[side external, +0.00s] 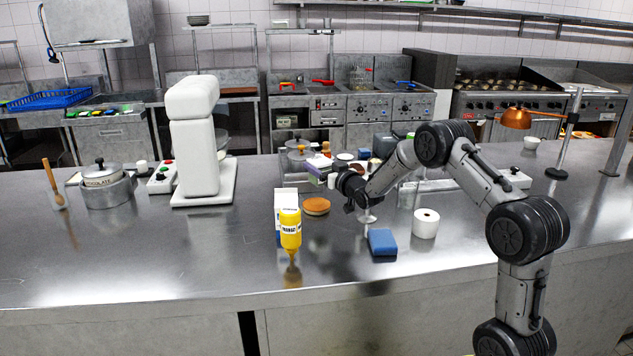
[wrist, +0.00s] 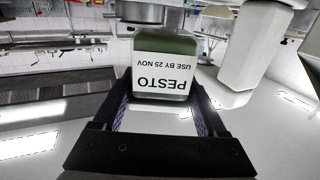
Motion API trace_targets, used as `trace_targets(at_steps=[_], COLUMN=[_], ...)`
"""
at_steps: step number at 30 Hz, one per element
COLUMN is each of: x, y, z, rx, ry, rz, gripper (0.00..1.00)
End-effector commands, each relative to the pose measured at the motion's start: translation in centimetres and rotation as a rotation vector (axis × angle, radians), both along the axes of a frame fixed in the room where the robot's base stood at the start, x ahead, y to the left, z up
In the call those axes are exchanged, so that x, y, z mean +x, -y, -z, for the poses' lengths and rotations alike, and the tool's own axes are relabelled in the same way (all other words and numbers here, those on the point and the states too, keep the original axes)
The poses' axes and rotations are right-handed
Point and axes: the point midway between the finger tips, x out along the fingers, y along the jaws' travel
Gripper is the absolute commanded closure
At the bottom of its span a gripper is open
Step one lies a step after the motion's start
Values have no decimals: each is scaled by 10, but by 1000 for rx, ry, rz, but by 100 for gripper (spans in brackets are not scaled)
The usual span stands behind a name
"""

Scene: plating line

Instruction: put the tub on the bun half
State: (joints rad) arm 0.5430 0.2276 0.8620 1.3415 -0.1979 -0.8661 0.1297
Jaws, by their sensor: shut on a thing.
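The tub (wrist: 162,72) is greenish with a white label reading "PESTO, USE BY 25 NOV", upside down in the wrist view. My gripper (wrist: 160,106) is shut on it, one finger on each side. In the side view my gripper (side external: 342,184) is above the counter, up and to the right of the bun half; the tub is too small there to make out clearly. The bun half (side external: 316,207) is a round, orange-brown piece on the counter. Its top looks bare, and it is apart from the gripper. I cannot pick it out in the wrist view.
A yellow mango bottle (side external: 290,230) and a white carton (side external: 279,207) stand just left of the bun half. A white mixer (side external: 196,150) stands farther left.

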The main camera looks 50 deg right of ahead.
Motion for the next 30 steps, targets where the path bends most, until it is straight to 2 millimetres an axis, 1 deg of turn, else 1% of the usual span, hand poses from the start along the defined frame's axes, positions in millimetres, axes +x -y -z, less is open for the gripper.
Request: trace_targets(at_steps=[1,3,6,11,13,16,19,30], x=[6,11,16,20,23,23,22,22], y=[3,6,8,11,12,12,12,12], z=[6,13,19,24,31,46,57,60], rx=[-2,-3,-3,-4,-2,-2,-2,-3], ry=[4,4,5,6,3,2,3,5], rz=[0,-1,-1,-1,-1,-1,0,0], gripper=[100,100,100,100,100,100,100,100])
